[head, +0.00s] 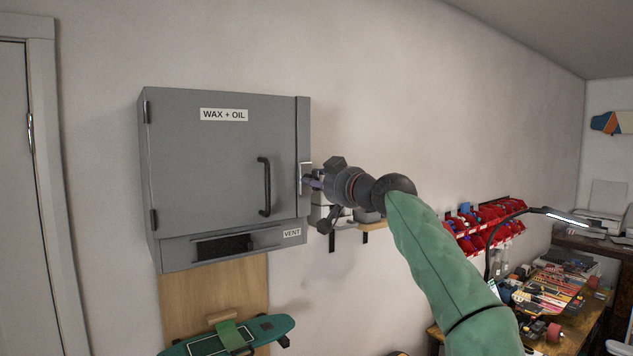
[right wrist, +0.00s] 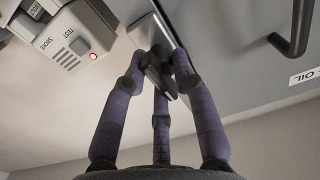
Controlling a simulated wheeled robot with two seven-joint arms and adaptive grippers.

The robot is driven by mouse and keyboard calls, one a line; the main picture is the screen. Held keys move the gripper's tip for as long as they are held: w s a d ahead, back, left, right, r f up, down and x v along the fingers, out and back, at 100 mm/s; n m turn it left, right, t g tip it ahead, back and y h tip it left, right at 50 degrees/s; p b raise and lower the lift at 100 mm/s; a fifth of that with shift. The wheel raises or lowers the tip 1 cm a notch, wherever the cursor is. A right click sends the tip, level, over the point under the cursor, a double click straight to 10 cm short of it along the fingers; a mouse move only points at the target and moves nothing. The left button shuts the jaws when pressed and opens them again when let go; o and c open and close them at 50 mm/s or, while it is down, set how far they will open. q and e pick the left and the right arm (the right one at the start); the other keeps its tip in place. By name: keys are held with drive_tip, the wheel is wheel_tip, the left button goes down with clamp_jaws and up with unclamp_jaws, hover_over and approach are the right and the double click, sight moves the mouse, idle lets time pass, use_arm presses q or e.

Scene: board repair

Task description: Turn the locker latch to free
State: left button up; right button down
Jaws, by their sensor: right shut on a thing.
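The grey wall locker (head: 215,150) labelled WAX + OIL has its door closed, with a black bar handle (head: 265,186) on the door. The latch (right wrist: 162,82) is a dark lever on a pale plate (head: 306,178) at the locker's right edge. My right gripper (head: 311,182) reaches it from the right. In the right wrist view, the purple fingers of my right gripper (right wrist: 160,68) are shut around the latch lever, which shows tilted between them. The fingers hide part of the lever. My left gripper is not in view.
A white box with a red light (right wrist: 70,38) shows beside the locker in the right wrist view. Below the locker are a wooden panel (head: 195,298) and a green skateboard (head: 275,326). A cluttered workbench (head: 560,292) and red bins (head: 485,222) stand at right.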

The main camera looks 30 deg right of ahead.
drive_tip(key=c, duration=1.2)
unclamp_jaws()
drive_tip(key=shift+w+f, duration=0.15)
drive_tip(key=shift+f, duration=0.1)
drive_tip(key=shift+s+d+r, duration=0.15)
drive_tip(key=shift+s+r, duration=0.05)
drive_tip(key=shift+s, duration=0.1)
drive_tip(key=s+d, duration=0.1)
drive_tip(key=s, duration=1)
drive_tip(key=shift+s+f, duration=0.15)
